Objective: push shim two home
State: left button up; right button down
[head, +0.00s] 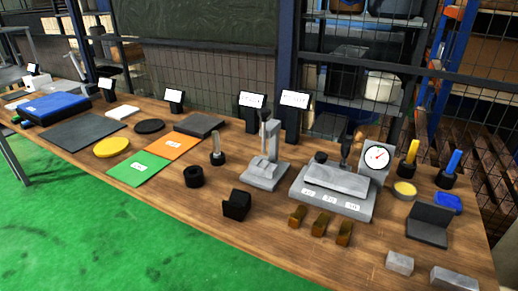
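Three small brass pieces lie in a row on the wooden bench in front of a grey fixture (302,180): a left one (297,216), a middle one (320,224) and a right one (344,233). The fixture's front carries three white labels, too small to read surely. The middle piece lines up roughly with the middle label; I take it as shim two. Whether its far end touches or enters the fixture is too small to tell. Neither of my grippers shows in the head view.
A dial gauge (376,156) stands behind the fixture's right side. A black block (237,205) and a grey stand (266,172) are to its left. A dark angled holder (428,223) and grey blocks (399,263) are to the right. The bench's front strip is mostly clear.

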aim_at(318, 228)
jog(key=z, duration=0.55)
jog(key=k, duration=1.25)
jog(key=u, duration=0.4)
jog(key=i, duration=0.75)
jog(key=u, duration=0.45)
jog(key=i, duration=0.65)
jog(key=z, duration=0.25)
